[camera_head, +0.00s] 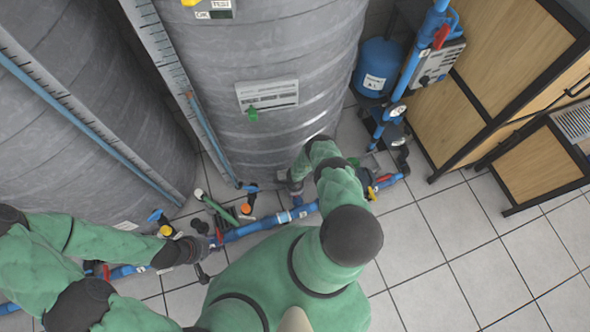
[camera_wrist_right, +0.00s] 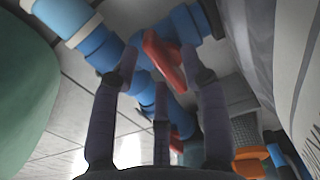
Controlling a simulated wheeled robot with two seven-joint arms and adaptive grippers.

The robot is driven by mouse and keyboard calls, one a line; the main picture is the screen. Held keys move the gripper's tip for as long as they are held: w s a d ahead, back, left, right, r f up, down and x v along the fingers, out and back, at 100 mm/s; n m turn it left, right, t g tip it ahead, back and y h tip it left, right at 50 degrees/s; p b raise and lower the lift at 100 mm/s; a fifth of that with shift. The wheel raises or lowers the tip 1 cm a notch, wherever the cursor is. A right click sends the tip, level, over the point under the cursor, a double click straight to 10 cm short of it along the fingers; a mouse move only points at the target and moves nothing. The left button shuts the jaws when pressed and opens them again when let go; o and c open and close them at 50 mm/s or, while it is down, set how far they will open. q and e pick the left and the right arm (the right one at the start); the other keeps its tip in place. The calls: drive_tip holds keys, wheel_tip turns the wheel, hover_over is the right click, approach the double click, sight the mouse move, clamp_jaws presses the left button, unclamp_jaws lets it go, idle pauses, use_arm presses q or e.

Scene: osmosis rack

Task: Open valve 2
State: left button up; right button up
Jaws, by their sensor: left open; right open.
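A blue pipe (camera_head: 262,224) with valves runs along the floor at the foot of the grey tanks. In the right wrist view, a red valve handle (camera_wrist_right: 164,60) lies between the spread fingertips of my open right gripper (camera_wrist_right: 160,68); contact cannot be told. In the head view, my right gripper (camera_head: 296,190) points down beside the middle tank's base, and my arm partly hides the pipe. My left gripper (camera_head: 205,246) is open at the pipe further left, close to a red handle (camera_head: 220,237). No label shows which valve is number 2.
Grey tanks (camera_head: 285,60) stand behind the pipe. Orange and blue handled valves (camera_head: 246,208) sit between the grippers. A blue vessel (camera_head: 378,65), a vertical pipe and a wooden cabinet (camera_head: 505,65) stand at the right. The tiled floor (camera_head: 455,255) at the right is clear.

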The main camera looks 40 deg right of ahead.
drive_tip(key=shift+f, duration=0.5)
clamp_jaws()
